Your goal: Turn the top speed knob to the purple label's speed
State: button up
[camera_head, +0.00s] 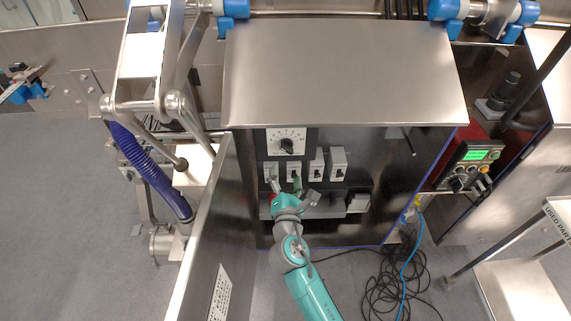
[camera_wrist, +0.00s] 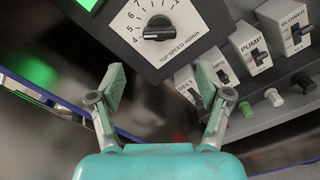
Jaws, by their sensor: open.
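The top speed knob (camera_wrist: 157,28) is black and sits on a white dial plate (camera_wrist: 185,45) marked "TOP SPEED m/min", with numbers 4 to 7 readable around its left side. Its grip bar lies roughly level in the wrist view; its exact setting is unclear. My gripper also shows in the head view (camera_head: 285,181), below the knob. I see no purple label.
A steel hood (camera_head: 345,72) overhangs the panel. A steel side wall (camera_head: 203,240) stands left; cables (camera_head: 395,280) lie on the floor.

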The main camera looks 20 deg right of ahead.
jog(key=shift+v, duration=0.95)
dwell(0.5)
